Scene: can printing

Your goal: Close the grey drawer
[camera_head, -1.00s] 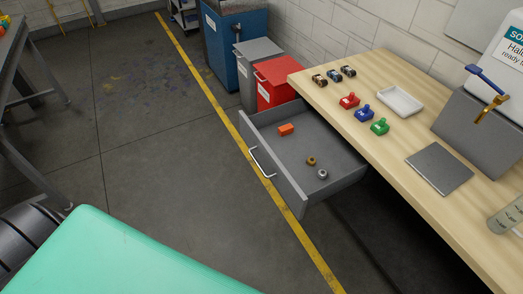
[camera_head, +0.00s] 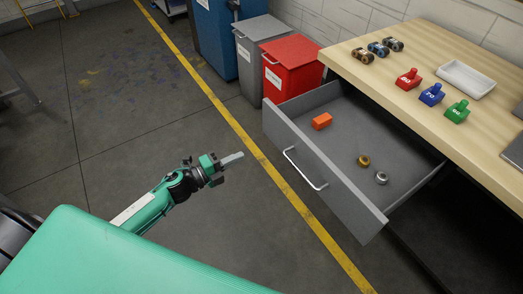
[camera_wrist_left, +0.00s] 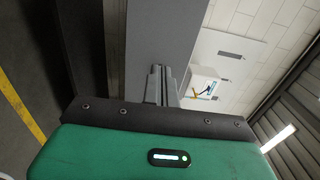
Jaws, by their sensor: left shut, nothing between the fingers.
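The grey drawer (camera_head: 336,180) is pulled out of the wooden workbench, its front facing my left arm. A silver bar handle (camera_head: 305,169) is on its front. Inside lie an orange block (camera_head: 322,121), a brass-coloured ring (camera_head: 364,160) and a silver ring (camera_head: 381,178). My left gripper (camera_head: 232,159) is shut and empty, in the air left of the drawer front and apart from it, its fingers pointing toward it. In the left wrist view its fingers (camera_wrist_left: 158,84) are together, with a grey surface behind them. My right gripper is not in view.
The workbench (camera_head: 415,110) holds three reels, three coloured stamps and a white tray (camera_head: 466,79). A red bin (camera_head: 292,68) and a grey bin (camera_head: 262,50) stand behind the drawer. The floor left of the drawer is clear, crossed by a yellow line (camera_head: 214,99).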

